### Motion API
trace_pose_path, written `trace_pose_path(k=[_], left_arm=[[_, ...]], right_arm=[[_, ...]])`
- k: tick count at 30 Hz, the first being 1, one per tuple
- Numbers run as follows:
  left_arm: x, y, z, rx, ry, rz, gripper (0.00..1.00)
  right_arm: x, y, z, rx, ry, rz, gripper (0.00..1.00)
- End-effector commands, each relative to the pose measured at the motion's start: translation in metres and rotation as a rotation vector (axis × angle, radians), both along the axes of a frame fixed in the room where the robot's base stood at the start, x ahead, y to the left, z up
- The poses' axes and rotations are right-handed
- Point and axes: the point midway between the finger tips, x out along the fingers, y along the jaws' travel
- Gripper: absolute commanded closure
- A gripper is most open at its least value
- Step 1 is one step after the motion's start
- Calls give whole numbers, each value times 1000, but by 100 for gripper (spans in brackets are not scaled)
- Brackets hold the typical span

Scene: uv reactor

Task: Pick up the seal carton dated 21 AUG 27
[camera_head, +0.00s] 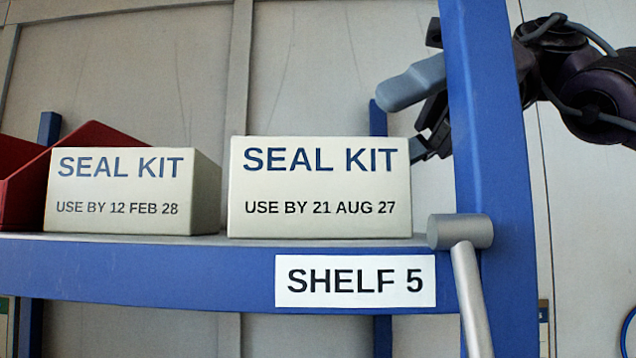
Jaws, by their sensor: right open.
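The seal carton dated 21 AUG 27 (320,187) is a cream box standing upright on the blue shelf, right of centre. A second seal carton reading USE BY 12 FEB 28 (125,190) stands to its left with a small gap between them. My right gripper (418,118) is open, above and to the right of the 21 AUG 27 carton. A blue-grey finger shows left of the post and a dark finger shows lower down by the carton's right edge. The post hides part of the gripper. I cannot tell whether it touches the carton. My left gripper is not in view.
A blue upright post (487,130) crosses in front of my right arm. The blue shelf edge (130,272) carries a SHELF 5 label (355,281). A grey hammer-shaped handle (460,232) stands at the post. A red bin (75,142) is at far left.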

Motion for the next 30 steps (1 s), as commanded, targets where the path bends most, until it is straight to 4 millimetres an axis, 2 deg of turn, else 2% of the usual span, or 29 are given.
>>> trace_pose_path(k=[12,20,22,29,30], left_arm=[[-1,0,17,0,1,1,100],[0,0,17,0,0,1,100],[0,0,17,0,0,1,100],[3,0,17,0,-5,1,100],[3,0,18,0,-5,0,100]], right_arm=[[-12,45,-24,-3,0,2,14],[-13,48,-27,0,0,1,14],[-13,48,-27,0,0,1,19],[-12,48,-27,-1,0,1,49],[-13,48,-27,1,0,1,49]])
